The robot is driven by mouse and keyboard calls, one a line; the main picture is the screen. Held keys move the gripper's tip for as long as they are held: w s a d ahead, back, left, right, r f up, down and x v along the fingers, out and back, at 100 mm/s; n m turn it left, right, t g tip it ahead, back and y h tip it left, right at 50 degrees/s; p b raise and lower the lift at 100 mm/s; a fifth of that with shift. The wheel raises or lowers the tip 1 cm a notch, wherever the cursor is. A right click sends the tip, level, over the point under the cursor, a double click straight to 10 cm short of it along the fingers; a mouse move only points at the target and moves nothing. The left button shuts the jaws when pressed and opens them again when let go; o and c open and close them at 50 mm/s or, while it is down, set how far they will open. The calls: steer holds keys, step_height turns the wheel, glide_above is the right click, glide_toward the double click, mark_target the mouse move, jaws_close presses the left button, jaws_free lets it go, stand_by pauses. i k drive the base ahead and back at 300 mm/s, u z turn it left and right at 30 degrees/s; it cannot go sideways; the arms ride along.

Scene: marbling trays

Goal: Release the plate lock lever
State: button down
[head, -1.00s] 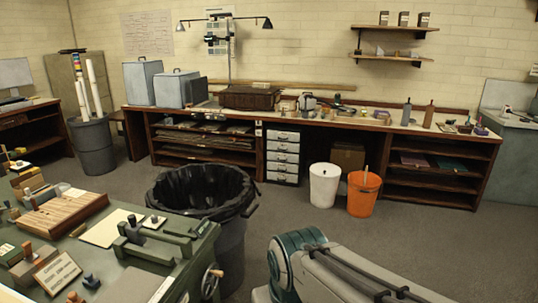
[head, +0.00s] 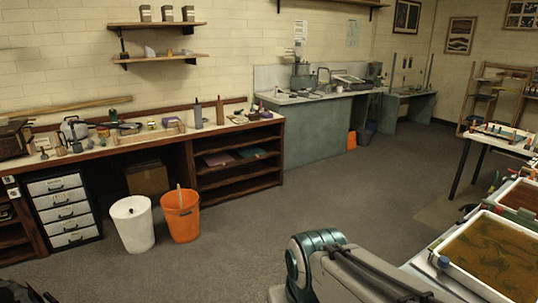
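I cannot make out a plate lock lever in the head view. My gripper is not in view; only a grey and teal part of my own arm shows at the bottom centre. A white marbling tray (head: 446,270) with amber, swirled liquid lies at the lower right, partly cut off by the frame edge. A second tray (head: 503,192) with reddish-brown content sits behind it.
A wooden workbench (head: 153,141) with tools runs along the left wall. A white bin (head: 132,224) and an orange bucket (head: 181,215) stand before it. A grey sink counter (head: 312,135) is at the back. The grey floor (head: 330,205) between is clear.

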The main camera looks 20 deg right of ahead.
mark_target(458, 223)
steer(key=z, duration=0.85)
steer(key=i, duration=1.6)
steer(key=z, duration=0.55)
steer(key=i, duration=0.8)
steer(key=z, duration=0.05)
